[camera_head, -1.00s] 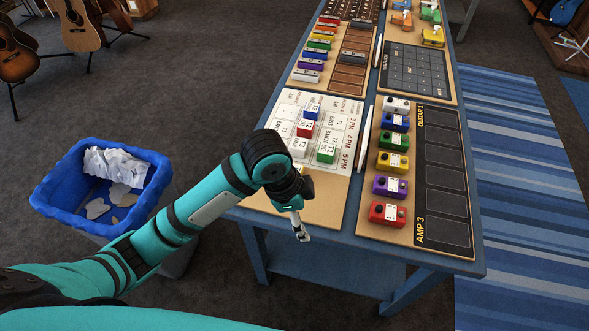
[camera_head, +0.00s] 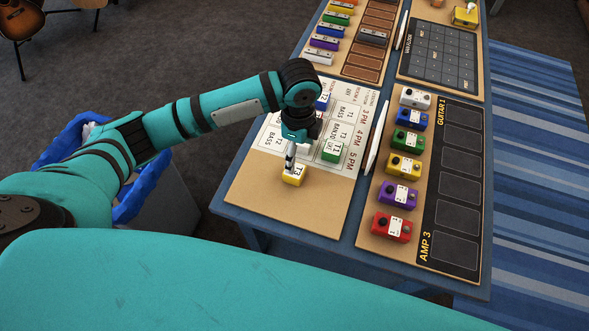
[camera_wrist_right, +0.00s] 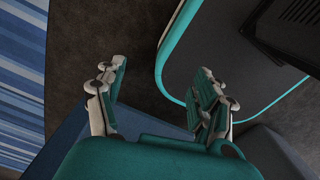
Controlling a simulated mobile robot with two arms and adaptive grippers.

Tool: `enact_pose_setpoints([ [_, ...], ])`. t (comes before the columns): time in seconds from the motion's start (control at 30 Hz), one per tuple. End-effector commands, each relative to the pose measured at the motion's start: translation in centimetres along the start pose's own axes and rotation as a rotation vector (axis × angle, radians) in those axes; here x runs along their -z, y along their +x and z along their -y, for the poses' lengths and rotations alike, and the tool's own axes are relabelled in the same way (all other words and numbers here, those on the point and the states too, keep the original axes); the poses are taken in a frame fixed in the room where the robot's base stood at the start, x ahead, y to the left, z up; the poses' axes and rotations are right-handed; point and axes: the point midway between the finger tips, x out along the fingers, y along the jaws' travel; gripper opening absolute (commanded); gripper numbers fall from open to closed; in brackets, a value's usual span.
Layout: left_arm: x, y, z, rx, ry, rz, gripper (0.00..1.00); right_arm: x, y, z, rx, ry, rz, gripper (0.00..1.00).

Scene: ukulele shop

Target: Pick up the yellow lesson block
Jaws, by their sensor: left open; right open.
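The yellow lesson block (camera_head: 293,176), marked T3, sits on the bare brown front part of the lesson board (camera_head: 262,190) in the head view. My left gripper (camera_head: 291,160) points down right at the block, its fingertips at the block's back edge. It is open; whether the fingers straddle the block or touch it cannot be told. My right gripper (camera_wrist_right: 160,95) shows in the right wrist view, open and empty, with its fingers apart above the dark floor.
Several coloured pedals, including a red one (camera_head: 392,227), line the board to the right.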

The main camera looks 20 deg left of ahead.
Motion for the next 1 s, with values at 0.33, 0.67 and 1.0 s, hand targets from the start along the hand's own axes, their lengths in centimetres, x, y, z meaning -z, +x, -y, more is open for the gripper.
enact_pose_setpoints([
  [0.33,0.0,4.1,0.0,0.0,-0.001,-0.001,0.75,5.1,-0.8,-0.8,-0.01,-0.001,-0.081,0.7],
  [0.67,0.0,8.3,-0.7,-0.001,-0.001,0.0,0.75,3.4,-2.1,-0.6,-0.006,-0.002,-0.052,0.7],
  [1.0,0.0,9.2,-0.6,0.002,0.0,-0.001,0.75,2.7,-2.1,-0.1,0.0,0.0,-0.04,0.7],
])
